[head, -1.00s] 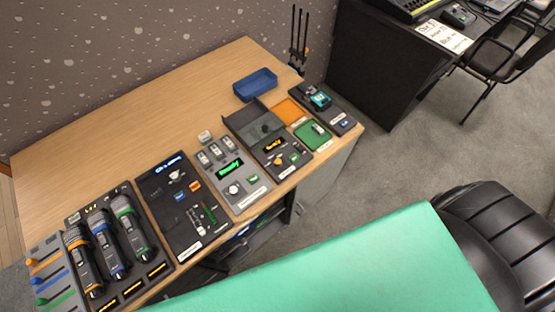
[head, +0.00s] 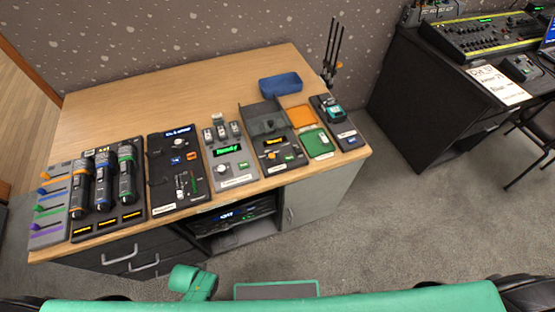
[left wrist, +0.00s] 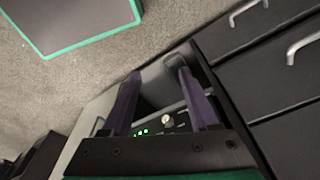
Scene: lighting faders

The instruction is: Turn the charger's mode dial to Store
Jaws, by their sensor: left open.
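My right gripper is not in view.
Several microphones (head: 103,178), a slider panel (head: 49,205) and a dark panel (head: 178,167) fill the desk's left. A blue tray (head: 280,85) lies at the back. Drawer handles (head: 145,263) stick out below the front edge. The desk's back left is bare.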

